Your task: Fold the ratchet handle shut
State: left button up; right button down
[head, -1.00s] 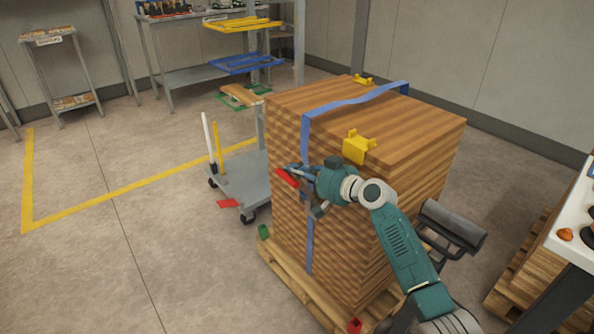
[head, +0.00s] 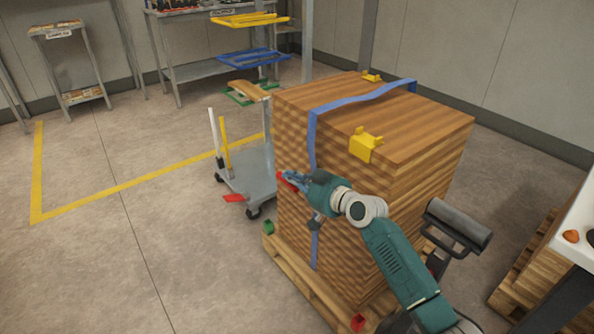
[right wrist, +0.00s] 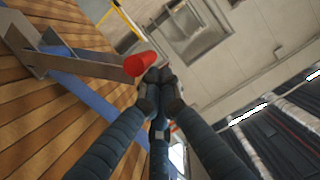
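The ratchet has a red handle grip (head: 282,175), which sticks out from the left front side of the wooden stack (head: 400,125). In the right wrist view the red grip (right wrist: 140,67) sits at the end of a grey metal ratchet lever (right wrist: 75,65), angled away from the blue strap (right wrist: 92,100). My right gripper (head: 293,180) is at the handle. In the right wrist view its dark fingers (right wrist: 160,78) are drawn together, just right of the red grip, with nothing visible between them. I cannot tell whether they touch it. My left gripper is out of view.
The blue strap (head: 355,100) runs over the stack past yellow corner protectors (head: 366,145). The stack stands on a pallet (head: 305,285). A grey trolley (head: 250,182) stands close behind at left. The floor at left is clear.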

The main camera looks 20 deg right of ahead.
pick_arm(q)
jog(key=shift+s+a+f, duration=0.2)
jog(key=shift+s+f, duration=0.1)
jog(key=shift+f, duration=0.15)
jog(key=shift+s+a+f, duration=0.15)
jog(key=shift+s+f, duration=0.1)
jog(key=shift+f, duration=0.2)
pick_arm(e)
jog(key=s+a+f+n+h, duration=0.1)
jog(key=a+f+n, duration=0.3)
jog(key=f, duration=0.4)
jog(key=shift+s+a+t+h, duration=0.3)
jog(key=shift+s+a, duration=0.1)
jog(key=shift+a, duration=0.1)
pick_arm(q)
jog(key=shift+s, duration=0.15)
pick_arm(e)
jog(key=v, duration=1.2)
